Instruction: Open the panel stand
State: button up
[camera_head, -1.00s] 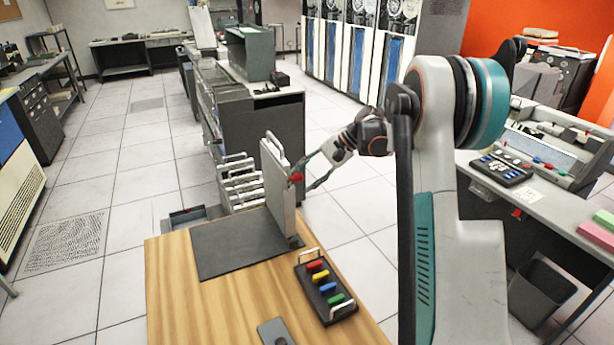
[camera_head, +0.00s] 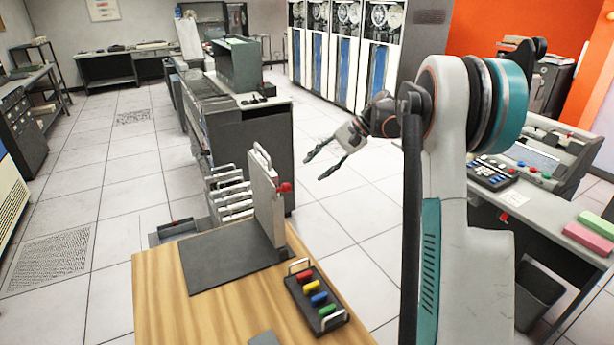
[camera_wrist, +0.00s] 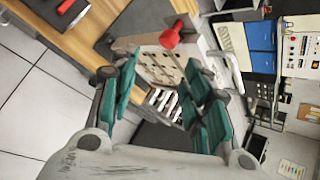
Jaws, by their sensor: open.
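The panel stand is a grey upright panel (camera_head: 268,205) with a handle on its top edge, at the right edge of a flat dark plate (camera_head: 210,262) on a wooden table. A red knob (camera_head: 285,187) sticks out from the panel's right side. In the wrist view the red knob (camera_wrist: 170,39) is beyond the fingers, and a pale panel face with rows of dark slots (camera_wrist: 160,68) shows below it. My gripper (camera_head: 313,168) is open and empty, to the right of the knob and apart from it. The gripper also shows in the wrist view (camera_wrist: 163,78).
A black tray with coloured handles (camera_head: 315,295) lies on the wooden table (camera_head: 165,300), right of the dark plate. Several white handled racks (camera_head: 230,195) stand behind the table. A grey console desk (camera_head: 530,195) is on the right. Floor behind my gripper is free.

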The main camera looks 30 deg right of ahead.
jog(key=shift+v, duration=1.05)
